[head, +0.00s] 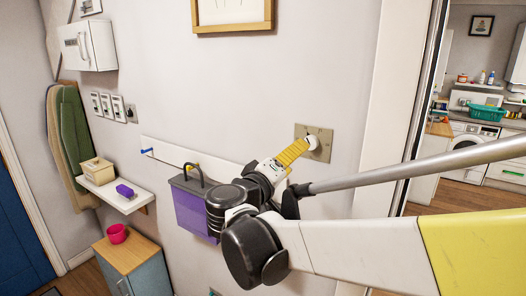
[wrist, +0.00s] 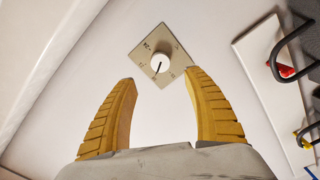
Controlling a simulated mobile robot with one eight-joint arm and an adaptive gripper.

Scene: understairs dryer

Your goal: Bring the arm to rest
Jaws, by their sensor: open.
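My gripper (head: 303,145) has ribbed yellow fingers and is raised in front of the wall, at a beige plate (head: 326,133) with a round white knob (head: 313,143). In the wrist view my gripper (wrist: 158,76) is open and empty, its fingers spread apart. The knob (wrist: 160,62) shows beyond and between the fingertips, on its marked plate (wrist: 146,43). Its dark pointer mark is towards the bottom of the dial in that view. I see no finger closed on the knob; the exact gap is hard to judge.
A white hook rail (head: 165,150) with a purple bag (head: 190,208) hangs left of my arm. A shelf (head: 118,194) with boxes and a cabinet (head: 132,262) with a pink cup stand further left. A door frame (head: 378,105) is at the right, with a laundry room beyond.

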